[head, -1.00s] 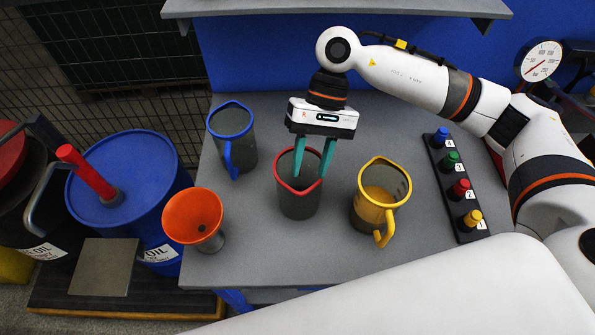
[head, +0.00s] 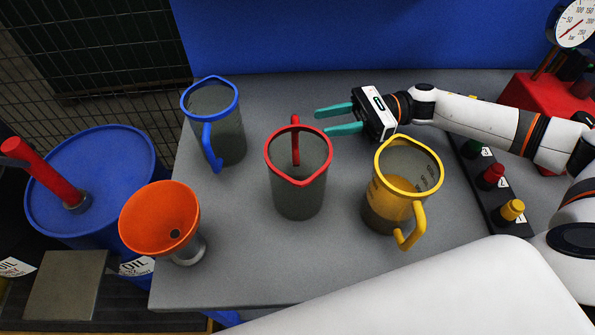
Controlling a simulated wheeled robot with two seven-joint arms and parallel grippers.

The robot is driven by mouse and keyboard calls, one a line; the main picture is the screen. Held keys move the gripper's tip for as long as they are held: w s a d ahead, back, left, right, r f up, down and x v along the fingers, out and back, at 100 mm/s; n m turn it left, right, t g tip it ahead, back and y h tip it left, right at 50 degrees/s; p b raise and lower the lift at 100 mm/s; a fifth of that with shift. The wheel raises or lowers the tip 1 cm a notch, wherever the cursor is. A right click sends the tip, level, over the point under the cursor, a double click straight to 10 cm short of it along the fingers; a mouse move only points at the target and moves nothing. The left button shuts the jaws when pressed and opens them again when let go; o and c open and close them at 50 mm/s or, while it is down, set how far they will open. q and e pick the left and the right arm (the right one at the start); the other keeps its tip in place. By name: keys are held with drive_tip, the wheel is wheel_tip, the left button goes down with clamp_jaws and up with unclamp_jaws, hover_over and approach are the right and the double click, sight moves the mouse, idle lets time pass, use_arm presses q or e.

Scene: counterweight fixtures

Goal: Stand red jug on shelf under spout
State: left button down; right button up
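The red jug (head: 298,190), a grey see-through jug with a red rim, stands upright on the grey bench. Its red handle (head: 295,142) is on the far side, and its pouring lip faces the near side. My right gripper (head: 320,122) is at the far right of the jug, lying sideways with its two green fingers pointing left toward the handle. The fingers are apart with nothing between them. They look close to the rim, but I cannot tell the exact gap. My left gripper is not in view. I see no shelf or spout clearly.
A blue-rimmed jug (head: 228,135) stands at the left, and a yellow jug (head: 384,210) holding amber liquid stands close at the right. An orange funnel (head: 150,222) is at the front left. A row of coloured knobs (head: 491,176) lies at the right. The front middle bench is clear.

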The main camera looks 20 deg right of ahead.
sight(285, 131)
drive_tip(key=a, duration=0.2)
drive_tip(key=a+p, duration=0.1)
drive_tip(key=a, duration=0.1)
drive_tip(key=shift+w+r, duration=0.1)
drive_tip(key=shift+w, duration=0.1)
drive_tip(key=a+p, duration=0.2)
drive_tip(key=a, duration=0.3)
drive_tip(key=shift+w+a, duration=0.1)
drive_tip(key=shift+a, duration=0.1)
drive_tip(key=shift+c, duration=0.4)
clamp_jaws()
